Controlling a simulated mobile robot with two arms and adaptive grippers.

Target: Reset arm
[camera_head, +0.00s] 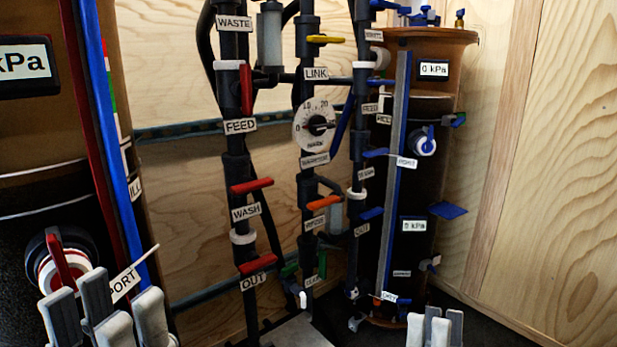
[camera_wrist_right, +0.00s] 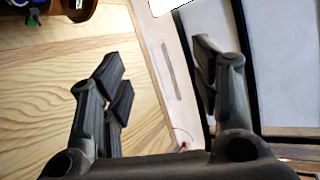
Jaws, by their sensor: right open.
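My left gripper (camera_head: 108,312) is at the lower left of the head view, its grey fingers pointing up in front of the large dark tank with the red-handled port. The frame cuts it off, and I cannot tell whether its fingers are apart or closed, or whether they touch the port label (camera_head: 124,285). My right gripper (camera_head: 435,328) shows only its fingertips at the bottom edge, right of centre. In the right wrist view my right gripper (camera_wrist_right: 160,72) is open, its dark fingers spread apart with nothing between them.
Dark pipes (camera_head: 306,180) with labelled red, yellow and orange valve handles stand in the middle. A round dial (camera_head: 316,125) sits among them. A brown-topped filter tank (camera_head: 425,105) with blue handles stands right of them. A bare wooden wall (camera_head: 550,150) fills the right side.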

